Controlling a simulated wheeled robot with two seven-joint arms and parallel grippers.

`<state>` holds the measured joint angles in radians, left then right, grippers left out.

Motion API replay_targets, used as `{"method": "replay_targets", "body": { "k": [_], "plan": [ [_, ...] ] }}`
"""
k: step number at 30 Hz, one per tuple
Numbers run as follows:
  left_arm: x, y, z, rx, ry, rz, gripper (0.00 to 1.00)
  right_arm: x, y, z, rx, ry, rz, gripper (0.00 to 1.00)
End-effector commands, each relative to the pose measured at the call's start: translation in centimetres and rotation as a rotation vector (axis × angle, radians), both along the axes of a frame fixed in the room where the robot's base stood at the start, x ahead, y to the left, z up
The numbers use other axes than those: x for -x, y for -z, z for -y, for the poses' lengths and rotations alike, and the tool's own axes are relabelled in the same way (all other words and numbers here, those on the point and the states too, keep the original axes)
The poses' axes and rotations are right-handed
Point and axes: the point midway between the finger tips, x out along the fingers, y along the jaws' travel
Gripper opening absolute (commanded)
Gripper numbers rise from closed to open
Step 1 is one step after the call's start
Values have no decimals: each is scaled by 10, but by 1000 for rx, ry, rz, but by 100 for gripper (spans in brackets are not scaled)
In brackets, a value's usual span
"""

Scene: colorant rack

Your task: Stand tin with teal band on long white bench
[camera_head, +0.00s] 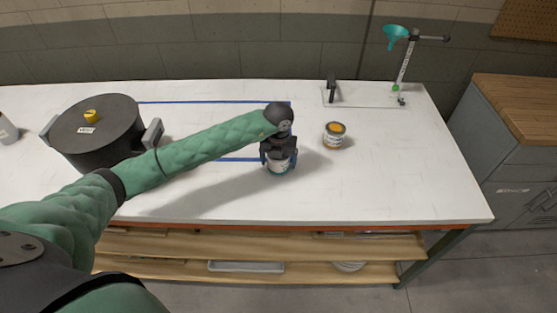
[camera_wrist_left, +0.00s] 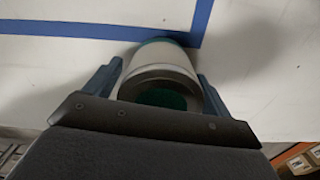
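A pale tin with a teal band (camera_head: 278,168) is upright between the fingers of my left gripper (camera_head: 278,158), over the front middle of the long white bench (camera_head: 400,185). In the left wrist view the tin (camera_wrist_left: 160,75) shows a grey rim, a dark green inside and a bit of teal at its far edge. The fingers of my left gripper (camera_wrist_left: 160,88) lie against both its sides. I cannot tell whether its base touches the bench or is slightly above it. My right gripper is not in view.
A tin with an orange top (camera_head: 335,134) stands to the right of my left gripper. A large dark pot with a yellow knob (camera_head: 100,130) is at the left. A stand with a teal funnel (camera_head: 400,70) is at the back right. Blue tape lines (camera_head: 215,102) mark the bench. The right front is clear.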

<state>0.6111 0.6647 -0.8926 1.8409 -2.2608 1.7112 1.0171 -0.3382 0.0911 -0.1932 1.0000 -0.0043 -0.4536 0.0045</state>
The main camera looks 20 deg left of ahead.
Motion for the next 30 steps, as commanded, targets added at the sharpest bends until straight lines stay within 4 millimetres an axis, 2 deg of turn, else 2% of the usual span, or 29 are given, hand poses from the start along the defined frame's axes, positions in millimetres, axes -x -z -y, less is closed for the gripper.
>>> {"method": "replay_targets", "body": {
  "k": [12, 16, 18, 21, 30],
  "plan": [
    [0, -5, 0, 0, 0, 0, 86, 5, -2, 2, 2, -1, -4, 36],
    [-1, -24, 0, 1, 1, 2, 86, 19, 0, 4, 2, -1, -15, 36],
    [-1, -38, 0, 1, 1, 2, 86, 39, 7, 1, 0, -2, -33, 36],
    [-1, -58, 0, 1, 1, 3, 86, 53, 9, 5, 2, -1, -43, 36],
    [0, -107, 0, 1, 1, 1, 86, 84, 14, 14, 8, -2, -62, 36]
  ]
}}
